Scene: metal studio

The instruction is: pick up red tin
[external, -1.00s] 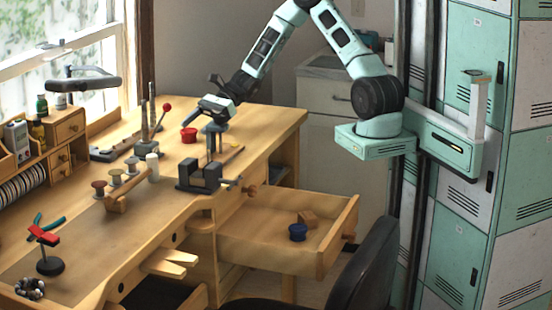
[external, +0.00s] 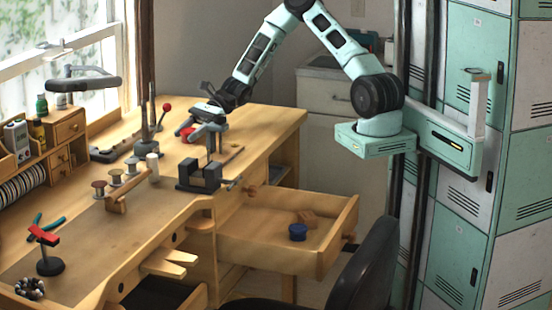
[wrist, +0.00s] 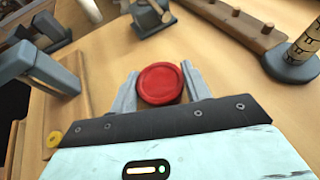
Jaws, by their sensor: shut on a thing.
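The red tin (wrist: 160,84) is a small round red tin with a raised rim, seen from above in the wrist view. My gripper (wrist: 160,88) is shut on it, with one grey finger on each side. In the external view the red tin (external: 186,131) shows partly behind my gripper (external: 203,130), over the far part of the wooden workbench (external: 270,120). My gripper hides part of the tin there. I cannot tell whether the tin rests on the bench or is slightly above it.
A dark vise (external: 198,176) with an upright post stands just in front of my gripper. A stand with a red-knobbed lever (external: 166,107) is to the left. A wooden spool rack (external: 122,190) is further left. An open drawer (external: 270,235) holds a blue tin (external: 297,232).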

